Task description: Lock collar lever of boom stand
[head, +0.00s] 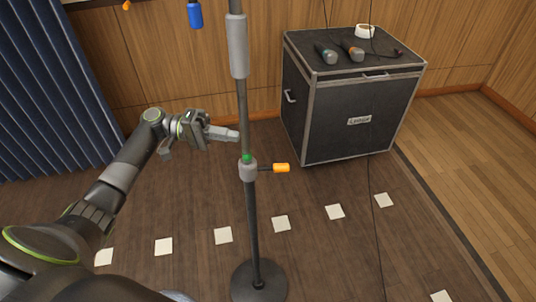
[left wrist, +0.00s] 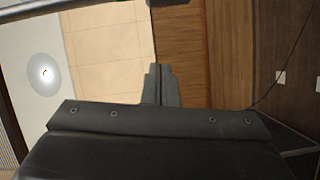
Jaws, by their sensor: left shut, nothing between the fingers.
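The boom stand (head: 253,215) stands upright in the middle of the head view on a round dark base (head: 259,281). Its grey collar (head: 248,170) has a green mark (head: 247,158) on top and a lever with an orange tip (head: 281,168) pointing right, about level. My left gripper (head: 236,135) is shut and empty, with its tip beside the pole, a little above and left of the collar. I cannot tell whether it touches the pole. The left wrist view shows the closed fingers (left wrist: 159,86); the collar is not visible there. My right gripper is not in view.
A black case (head: 345,120) stands behind right, with two microphones (head: 340,52) and a white roll (head: 365,31) on top. A blue-tipped part (head: 195,15) hangs near the top. White squares (head: 223,235) lie across the floor. A thin cable runs down right of the stand.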

